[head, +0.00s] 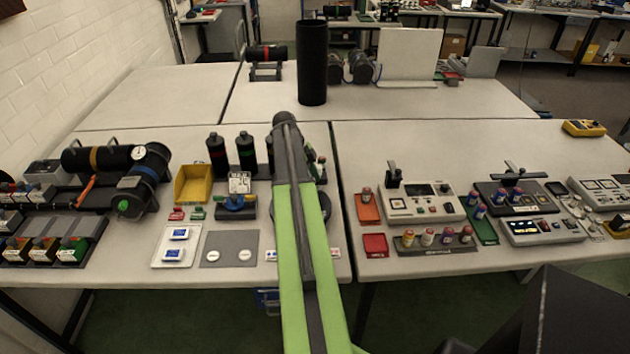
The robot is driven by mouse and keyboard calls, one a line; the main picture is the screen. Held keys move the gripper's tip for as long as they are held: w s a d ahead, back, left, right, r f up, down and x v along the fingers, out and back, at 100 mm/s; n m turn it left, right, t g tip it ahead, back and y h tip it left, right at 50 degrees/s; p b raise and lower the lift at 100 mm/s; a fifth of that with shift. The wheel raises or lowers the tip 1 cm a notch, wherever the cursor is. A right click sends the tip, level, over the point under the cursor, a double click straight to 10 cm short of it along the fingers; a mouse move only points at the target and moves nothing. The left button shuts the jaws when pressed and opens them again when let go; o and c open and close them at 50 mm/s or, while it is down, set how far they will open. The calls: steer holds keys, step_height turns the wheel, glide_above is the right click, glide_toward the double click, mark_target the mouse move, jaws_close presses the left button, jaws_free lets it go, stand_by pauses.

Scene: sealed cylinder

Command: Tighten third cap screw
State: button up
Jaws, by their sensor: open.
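The black cylinder (103,158) with an orange band lies on its side at the left of the near table. A round white-faced gauge (138,152) sits at its right end. In front of it stands a dark round end piece (130,200) with a green centre and a blue ring behind. Single cap screws are too small to make out. My green arm reaches up the middle of the view, well to the right of the cylinder. My gripper is not visible; the arm hides what is behind it.
A grey plate (231,249) with white discs lies at the front edge. A tall black tube (312,62) stands farther back. Devices crowd the right table.

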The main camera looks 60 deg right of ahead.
steer(key=p+v, duration=1.4)
steer(key=v, duration=0.2)
steer(key=shift+r, duration=0.3)
